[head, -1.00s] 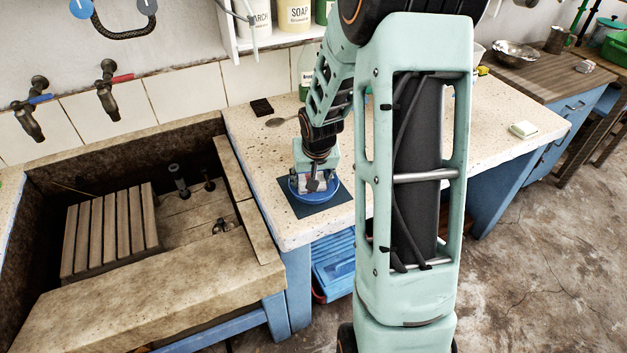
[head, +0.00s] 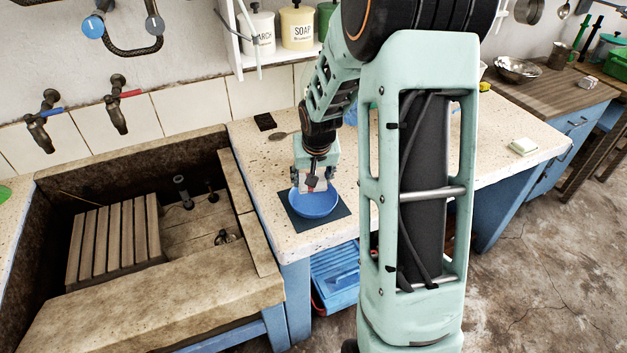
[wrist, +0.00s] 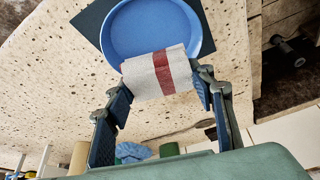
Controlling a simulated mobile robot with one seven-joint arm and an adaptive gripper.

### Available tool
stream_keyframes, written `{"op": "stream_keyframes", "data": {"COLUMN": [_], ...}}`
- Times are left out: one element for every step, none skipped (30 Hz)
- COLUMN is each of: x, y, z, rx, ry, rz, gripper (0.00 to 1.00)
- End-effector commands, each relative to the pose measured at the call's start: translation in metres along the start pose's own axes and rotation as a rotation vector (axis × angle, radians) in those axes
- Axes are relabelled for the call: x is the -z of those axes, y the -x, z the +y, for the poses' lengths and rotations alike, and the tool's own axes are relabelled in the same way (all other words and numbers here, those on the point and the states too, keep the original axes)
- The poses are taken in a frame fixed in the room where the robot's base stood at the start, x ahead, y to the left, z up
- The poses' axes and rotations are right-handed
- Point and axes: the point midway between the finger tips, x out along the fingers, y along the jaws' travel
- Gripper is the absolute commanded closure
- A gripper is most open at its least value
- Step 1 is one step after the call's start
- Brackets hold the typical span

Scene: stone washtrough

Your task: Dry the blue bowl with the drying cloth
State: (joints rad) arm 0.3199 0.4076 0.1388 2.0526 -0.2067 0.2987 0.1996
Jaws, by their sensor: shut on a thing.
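The blue bowl (head: 318,205) stands upright on a dark square mat (head: 303,225) on the speckled stone counter, right of the trough. My gripper (head: 311,185) is above the bowl's back rim and points down. It is shut on the drying cloth (wrist: 145,80), off-white with a red stripe, folded between the fingers. In the wrist view the cloth overlaps the rim of the bowl (wrist: 150,28); whether it touches the bowl I cannot tell. The visible inside of the bowl looks empty.
The stone trough (head: 150,290) with a slatted wooden rack (head: 112,240) lies left. A dark block (head: 265,121) and a spoon (head: 282,135) lie behind the gripper. A white block (head: 523,146) lies farther right. The counter left of the mat is narrow.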

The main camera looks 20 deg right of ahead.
Motion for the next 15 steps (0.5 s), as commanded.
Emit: {"op": "stream_keyframes", "data": {"x": [0.004, 0.005, 0.007, 0.008, 0.009, 0.01, 0.011, 0.012, 0.014, 0.015, 0.016, 0.017, 0.018, 0.019, 0.019], "y": [0.006, 0.008, 0.01, 0.012, 0.014, 0.016, 0.018, 0.02, 0.022, 0.024, 0.026, 0.028, 0.029, 0.03, 0.031], "z": [-0.001, -0.001, -0.002, -0.002, -0.002, -0.003, -0.003, -0.003, -0.004, -0.004, -0.004, -0.005, -0.005, -0.005, -0.005], "rx": [0.0, 0.0, 0.0, 0.0, 0.001, 0.0, 0.0, 0.0, 0.0, 0.0, 0.0, 0.0, 0.0, 0.0, 0.0], "ry": [0.001, 0.001, 0.001, 0.001, 0.001, 0.001, 0.001, 0.002, 0.002, 0.002, 0.002, 0.002, 0.002, 0.002, 0.002], "rz": [0.002, 0.002, 0.002, 0.002, 0.002, 0.002, 0.002, 0.002, 0.001, 0.001, 0.001, 0.001, 0.002, 0.002, 0.002], "gripper": [0.69, 0.69, 0.69, 0.69, 0.69, 0.69, 0.69, 0.69, 0.69, 0.69, 0.69, 0.69, 0.69, 0.69, 0.69]}}
